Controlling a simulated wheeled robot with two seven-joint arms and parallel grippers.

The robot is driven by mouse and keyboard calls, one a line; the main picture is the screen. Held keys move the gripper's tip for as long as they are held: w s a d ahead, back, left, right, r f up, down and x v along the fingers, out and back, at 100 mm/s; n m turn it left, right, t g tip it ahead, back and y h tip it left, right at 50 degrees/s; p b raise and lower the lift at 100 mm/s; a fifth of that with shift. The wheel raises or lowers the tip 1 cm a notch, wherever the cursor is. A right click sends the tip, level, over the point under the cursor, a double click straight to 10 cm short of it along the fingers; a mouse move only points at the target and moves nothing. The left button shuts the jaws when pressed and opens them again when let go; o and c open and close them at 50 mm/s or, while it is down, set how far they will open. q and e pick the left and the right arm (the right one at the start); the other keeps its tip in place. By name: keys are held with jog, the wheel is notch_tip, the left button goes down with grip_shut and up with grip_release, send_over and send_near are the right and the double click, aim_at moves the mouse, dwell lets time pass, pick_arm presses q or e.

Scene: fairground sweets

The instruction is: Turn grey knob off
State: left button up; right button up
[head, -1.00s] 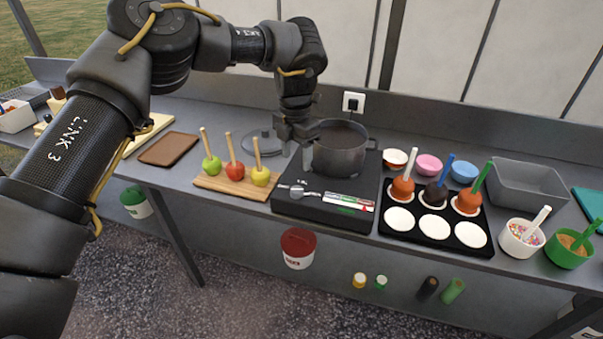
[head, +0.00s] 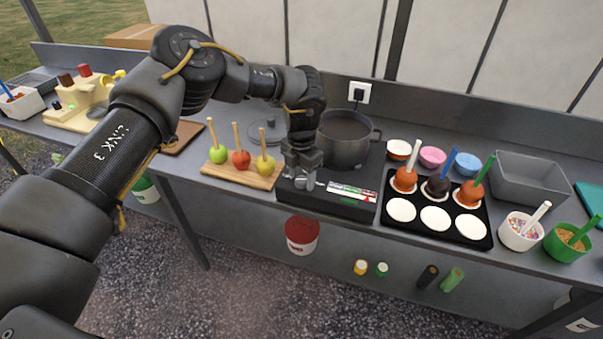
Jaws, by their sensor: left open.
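The grey knob (head: 309,184) sits on the front left of the black cooker (head: 335,205); only a small part of it shows. My left gripper (head: 304,181) points down at the knob, with its fingers open beside or around it; I cannot tell whether they touch it. The gripper hides most of the knob and its pointer. A panel strip (head: 352,192) with a red mark lies right of the knob. A dark pot (head: 346,145) stands on the cooker behind the gripper. My right gripper is not in view.
A wooden board (head: 245,180) with three apples on sticks lies just left of the cooker. A black tray (head: 435,236) with dipped apples and white discs lies to the right. A pot lid (head: 266,131) lies behind the board. Bowls stand farther right.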

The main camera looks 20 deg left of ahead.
pick_arm(q)
jog(key=shift+f, duration=0.15)
jog(key=c, duration=1)
jog(key=shift+o, duration=0.2)
